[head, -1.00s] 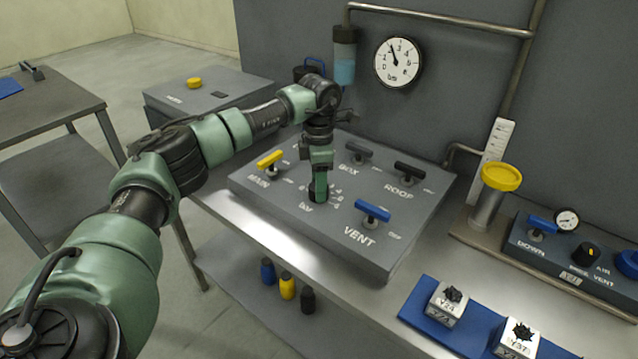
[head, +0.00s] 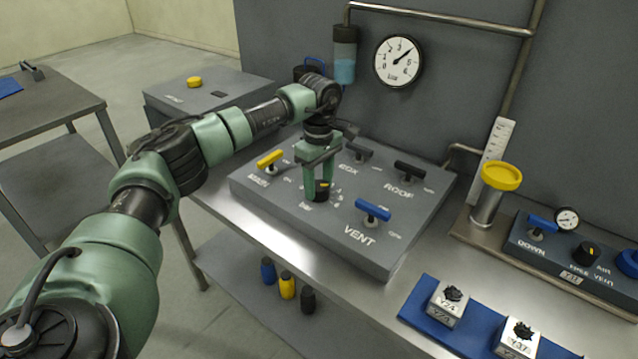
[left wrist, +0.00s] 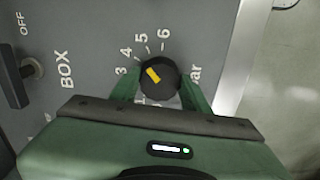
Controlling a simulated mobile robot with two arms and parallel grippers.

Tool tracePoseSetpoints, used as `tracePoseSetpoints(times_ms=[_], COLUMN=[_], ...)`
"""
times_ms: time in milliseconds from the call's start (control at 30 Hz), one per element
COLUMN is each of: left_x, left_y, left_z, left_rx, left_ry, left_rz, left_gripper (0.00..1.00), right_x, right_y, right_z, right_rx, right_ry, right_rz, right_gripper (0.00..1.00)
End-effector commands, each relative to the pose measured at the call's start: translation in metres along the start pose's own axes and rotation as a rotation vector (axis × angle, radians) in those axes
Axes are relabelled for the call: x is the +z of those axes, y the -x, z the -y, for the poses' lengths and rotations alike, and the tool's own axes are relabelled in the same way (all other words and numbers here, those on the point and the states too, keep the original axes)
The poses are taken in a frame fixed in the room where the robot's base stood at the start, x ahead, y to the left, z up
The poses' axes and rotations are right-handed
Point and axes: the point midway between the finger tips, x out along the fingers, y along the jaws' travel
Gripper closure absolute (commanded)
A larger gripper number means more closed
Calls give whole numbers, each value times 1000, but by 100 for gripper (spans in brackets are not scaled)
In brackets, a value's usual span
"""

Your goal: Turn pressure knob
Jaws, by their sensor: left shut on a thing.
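The black pressure knob (head: 322,191) with a yellow mark stands on the grey valve panel (head: 260,200), by the "bar" label. My left gripper (head: 321,186) points down over it and is shut on it, one finger on each side. In the left wrist view the knob (left wrist: 160,78) sits between the green fingers. Its yellow mark points up and left, toward the 4 on the printed scale; the lower part of the scale is hidden by the gripper. The round wall gauge (head: 398,61) has its needle pointing up and right, around 4. My right gripper is not in view.
Around the knob are a yellow lever (head: 270,159), a blue VENT lever (head: 373,210), the black ROOF lever (head: 409,171) and the BOX lever (head: 358,151). A yellow-topped post (head: 501,177) stands right of the panel. A blue mat (head: 420,313) holds labelled blocks.

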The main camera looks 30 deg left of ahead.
Motion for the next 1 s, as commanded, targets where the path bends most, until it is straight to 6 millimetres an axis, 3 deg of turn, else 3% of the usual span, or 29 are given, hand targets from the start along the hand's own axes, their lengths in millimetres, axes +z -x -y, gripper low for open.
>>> tracePoseSetpoints(times_ms=[400, 900, 933, 1000], left_x=[-2, -2, -2, -2], left_y=[4, 4, 4, 4], left_z=[-2, -2, -2, -2], left_rx=[9, 10, 11, 10], left_ry=[-163, -179, -179, -179], left_rz=[-2, -3, -3, -2], left_gripper=[94, 94, 48, 32], right_x=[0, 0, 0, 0], right_y=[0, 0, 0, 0], right_z=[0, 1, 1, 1], right_rx=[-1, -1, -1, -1], right_ry=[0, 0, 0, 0], right_rz=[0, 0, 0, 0], right_gripper=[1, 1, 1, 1])
